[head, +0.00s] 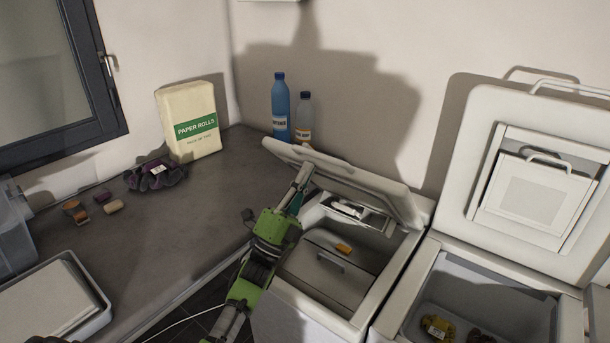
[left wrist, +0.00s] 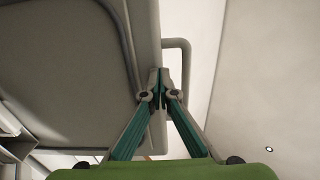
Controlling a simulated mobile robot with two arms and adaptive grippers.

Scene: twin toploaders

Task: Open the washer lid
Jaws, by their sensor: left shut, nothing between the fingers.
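Two white toploaders stand side by side. The left toploader (head: 262,310) has its lid (head: 350,180) partly raised, tilted over the open top; inside is a grey inner cover (head: 330,275) with a handle. The right toploader's lid (head: 530,175) stands fully up against the wall. I cannot tell from labels which one is the washer. My left gripper (head: 307,168) is at the underside of the left lid, near its left edge. In the left wrist view its fingers (left wrist: 160,75) are shut with nothing between them, close to the lid edge (left wrist: 145,40). My right gripper is not in view.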

